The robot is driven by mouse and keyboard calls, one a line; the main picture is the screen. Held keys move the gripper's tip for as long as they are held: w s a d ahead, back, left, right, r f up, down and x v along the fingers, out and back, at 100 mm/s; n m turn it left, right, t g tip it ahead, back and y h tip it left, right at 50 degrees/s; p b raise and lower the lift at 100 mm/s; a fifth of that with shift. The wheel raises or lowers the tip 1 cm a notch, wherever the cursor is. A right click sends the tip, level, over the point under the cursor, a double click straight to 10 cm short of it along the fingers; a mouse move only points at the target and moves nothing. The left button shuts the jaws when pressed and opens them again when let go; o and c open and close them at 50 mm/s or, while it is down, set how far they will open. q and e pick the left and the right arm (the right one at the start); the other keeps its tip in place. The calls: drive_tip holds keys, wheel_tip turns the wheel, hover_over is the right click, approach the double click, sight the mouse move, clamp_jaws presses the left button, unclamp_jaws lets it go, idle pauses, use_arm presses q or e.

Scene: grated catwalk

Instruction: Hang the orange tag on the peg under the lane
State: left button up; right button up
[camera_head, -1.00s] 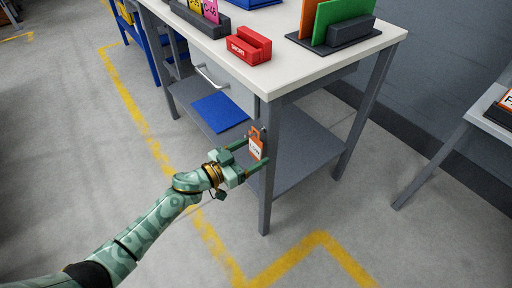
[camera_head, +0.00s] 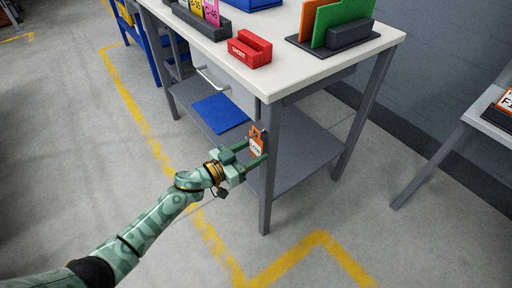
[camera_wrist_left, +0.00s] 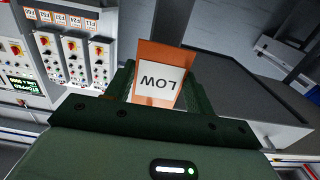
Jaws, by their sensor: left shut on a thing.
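The orange tag (camera_head: 258,140) has a white label and sits at the front leg of the white-topped bench in the head view. My left gripper (camera_head: 256,151) is shut on it, one finger on each side. In the left wrist view the tag (camera_wrist_left: 145,53) stands between the fingers, its label reading LOW upside down. A small dark piece shows by the leg just above the tag; I cannot tell whether it is the peg or whether the tag touches it. My right gripper is not in view.
The bench top (camera_head: 290,70) carries a red SHORT holder (camera_head: 249,49) and a dark rack with green and orange boards (camera_head: 343,22). A blue sheet (camera_head: 220,112) lies on the lower shelf. Another table (camera_head: 490,120) stands at the right. The floor in front is clear.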

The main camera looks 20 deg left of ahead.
use_arm(q)
drive_tip(key=shift+p+v, duration=0.4)
drive_tip(key=shift+v, duration=0.45)
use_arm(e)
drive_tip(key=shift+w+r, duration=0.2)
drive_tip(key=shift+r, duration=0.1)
use_arm(q)
drive_tip(key=shift+s+r, duration=0.1)
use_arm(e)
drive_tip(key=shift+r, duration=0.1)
use_arm(q)
drive_tip(key=shift+s+a+r+p, duration=0.4)
drive_tip(key=shift+s+a+p, duration=0.15)
drive_tip(key=shift+s+p, duration=0.15)
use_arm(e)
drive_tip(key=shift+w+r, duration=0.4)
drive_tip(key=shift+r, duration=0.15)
use_arm(q)
drive_tip(key=shift+s+a, duration=0.1)
drive_tip(key=shift+a, duration=0.05)
